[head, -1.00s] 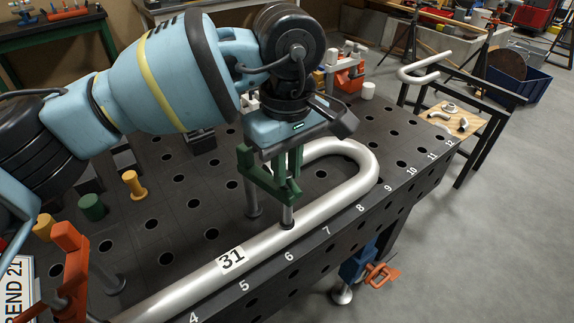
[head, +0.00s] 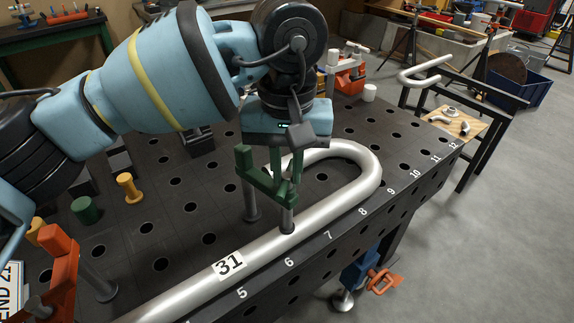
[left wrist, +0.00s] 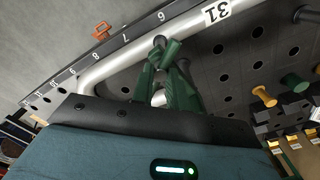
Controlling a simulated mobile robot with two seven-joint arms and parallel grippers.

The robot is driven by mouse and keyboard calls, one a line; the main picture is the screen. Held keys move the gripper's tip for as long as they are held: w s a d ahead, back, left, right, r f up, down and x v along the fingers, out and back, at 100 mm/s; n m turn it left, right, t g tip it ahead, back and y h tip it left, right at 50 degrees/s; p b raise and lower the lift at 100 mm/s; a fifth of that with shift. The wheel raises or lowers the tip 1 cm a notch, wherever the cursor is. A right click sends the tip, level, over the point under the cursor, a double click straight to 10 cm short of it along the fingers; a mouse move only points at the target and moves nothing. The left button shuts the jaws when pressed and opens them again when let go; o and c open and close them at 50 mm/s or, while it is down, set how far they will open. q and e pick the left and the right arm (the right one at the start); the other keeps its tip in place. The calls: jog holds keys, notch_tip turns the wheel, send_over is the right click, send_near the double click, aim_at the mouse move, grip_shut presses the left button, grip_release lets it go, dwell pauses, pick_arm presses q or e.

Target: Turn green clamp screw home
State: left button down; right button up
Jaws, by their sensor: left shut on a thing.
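The green clamp (head: 262,180) stands on the perforated table with its arm reaching over the silver bent pipe (head: 190,281) marked 31. The lower end of its grey screw (head: 287,219) comes down onto the pipe near number 6. My left gripper (head: 284,152) is directly above the clamp, pointing down, shut on the upper part of the clamp screw. The grip itself is mostly hidden by the gripper body. In the left wrist view the green clamp (left wrist: 172,75) lies straight ahead of the gripper. My right gripper is not in view.
An orange clamp (head: 58,268) stands at the lower left, by green (head: 86,210) and yellow (head: 130,188) pegs. Another red-orange clamp (head: 348,75) and a white cylinder (head: 370,93) stand at the far side. The table's numbered edge runs along the right.

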aim_at(287, 176)
pick_arm(q)
jog(key=shift+m, duration=0.3)
dwell(0.5)
jog(key=c, duration=1.4)
grip_release()
jog(key=shift+o, duration=0.2)
jog(key=shift+r, duration=3.9)
jog(key=shift+s, duration=0.1)
